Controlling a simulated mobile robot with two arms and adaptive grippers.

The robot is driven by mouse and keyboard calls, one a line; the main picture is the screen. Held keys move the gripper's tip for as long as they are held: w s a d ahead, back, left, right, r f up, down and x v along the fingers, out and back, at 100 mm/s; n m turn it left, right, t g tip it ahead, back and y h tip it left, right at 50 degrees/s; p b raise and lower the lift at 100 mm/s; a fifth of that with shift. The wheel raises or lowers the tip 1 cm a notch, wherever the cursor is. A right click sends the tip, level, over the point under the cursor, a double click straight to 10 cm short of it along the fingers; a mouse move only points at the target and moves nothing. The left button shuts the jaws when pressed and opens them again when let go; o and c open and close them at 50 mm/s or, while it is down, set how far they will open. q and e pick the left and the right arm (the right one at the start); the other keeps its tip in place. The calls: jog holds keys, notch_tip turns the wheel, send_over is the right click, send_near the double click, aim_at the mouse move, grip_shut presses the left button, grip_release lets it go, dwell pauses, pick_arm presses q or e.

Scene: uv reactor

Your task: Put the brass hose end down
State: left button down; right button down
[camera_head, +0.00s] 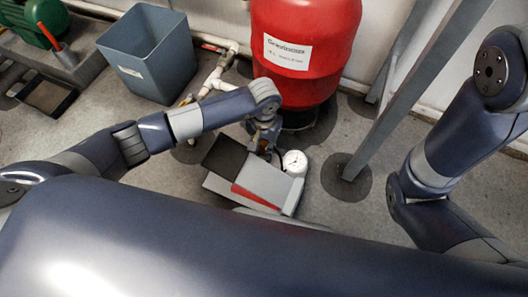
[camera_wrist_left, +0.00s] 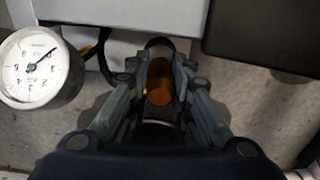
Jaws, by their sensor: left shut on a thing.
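The brass hose end (camera_wrist_left: 160,82) shows in the left wrist view as a short orange-brown cylinder between the fingers of my left gripper (camera_wrist_left: 162,75), which is shut on it. A dark loop shows just beyond the brass. In the head view my left gripper (camera_head: 264,135) points down in front of the red tank, beside a grey box; the hose end cannot be made out there. How far the hose end is above the floor I cannot tell. My right arm shows at the right of the head view, but its gripper is out of view.
A grey box (camera_head: 262,178) with a dark panel and a white round gauge (camera_head: 295,162) stand close to my left gripper. A red tank (camera_head: 305,50) stands behind. A grey bin (camera_head: 150,52) and white pipe (camera_head: 222,70) are left. A grey post (camera_head: 400,95) stands right.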

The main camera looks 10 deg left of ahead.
aim_at(263, 153)
pick_arm(q)
notch_tip(263, 153, down, 3)
jog(key=shift+f+b, duration=0.15)
jog(key=shift+b, duration=0.75)
jog(key=shift+f, duration=0.25)
jog(key=shift+a+f+b, duration=0.1)
jog(key=shift+f+b, duration=0.1)
jog(key=shift+b, duration=0.25)
jog(key=c, duration=1.4)
grip_release()
jog(key=shift+f, duration=0.1)
jog(key=shift+c, duration=0.2)
jog(key=shift+f, duration=0.1)
